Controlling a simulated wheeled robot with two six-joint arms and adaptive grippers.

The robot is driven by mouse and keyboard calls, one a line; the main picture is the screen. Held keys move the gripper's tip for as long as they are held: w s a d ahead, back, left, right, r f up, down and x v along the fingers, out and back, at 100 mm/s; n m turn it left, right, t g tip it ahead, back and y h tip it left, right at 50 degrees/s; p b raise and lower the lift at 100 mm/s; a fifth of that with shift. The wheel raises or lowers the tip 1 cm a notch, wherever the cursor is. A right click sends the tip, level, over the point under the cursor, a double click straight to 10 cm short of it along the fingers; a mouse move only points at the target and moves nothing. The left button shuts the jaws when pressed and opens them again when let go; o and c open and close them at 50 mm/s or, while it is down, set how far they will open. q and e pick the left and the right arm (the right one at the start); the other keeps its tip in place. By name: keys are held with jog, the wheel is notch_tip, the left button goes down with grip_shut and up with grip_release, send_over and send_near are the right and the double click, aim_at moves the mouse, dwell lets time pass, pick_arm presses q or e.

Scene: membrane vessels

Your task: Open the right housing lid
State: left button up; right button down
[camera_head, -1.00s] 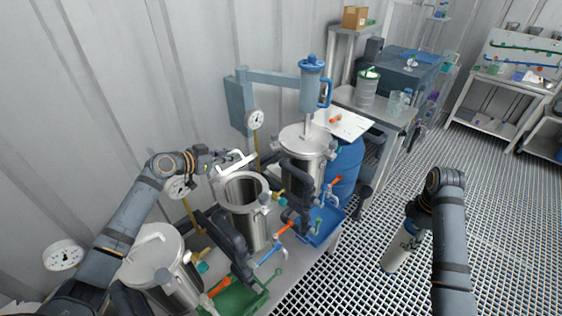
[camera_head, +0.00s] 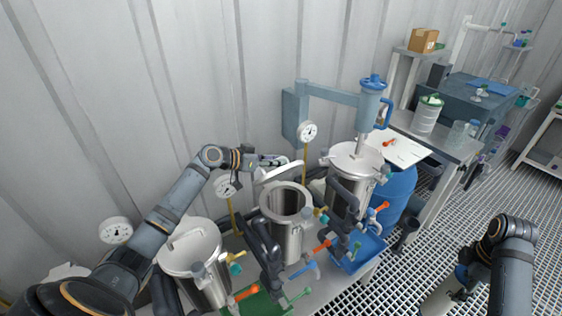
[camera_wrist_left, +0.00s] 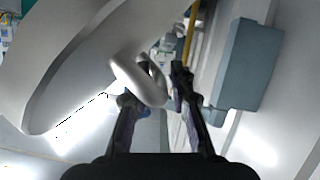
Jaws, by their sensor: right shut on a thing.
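Three steel housings stand in a row on the bench. The right housing (camera_head: 346,200) has its round lid (camera_head: 355,158) on, with a blue handled device above it. The middle housing (camera_head: 287,225) is uncovered, and its pale lid (camera_head: 279,173) stands raised behind its rim. My left gripper (camera_head: 280,160) is beside that raised lid. In the left wrist view, the fingers of my left gripper (camera_wrist_left: 155,88) are apart, near the white loop handle (camera_wrist_left: 141,80) of a lid. My right gripper (camera_head: 460,282) is shut on a pale cylinder (camera_head: 440,298), cut off by the picture edge.
The left housing (camera_head: 190,245) is lidded. A blue tray (camera_head: 372,252) and a green tray (camera_head: 262,303) lie in front of the housings. A blue barrel (camera_head: 398,193) stands right of them. The grated floor (camera_head: 445,235) is open at right.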

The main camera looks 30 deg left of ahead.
pick_arm(q)
jog(key=v, duration=0.6)
jog(key=shift+s+a, duration=0.25)
jog(key=shift+s, duration=0.05)
jog(key=shift+s+a+r, duration=0.15)
jog(key=shift+s+r, duration=0.1)
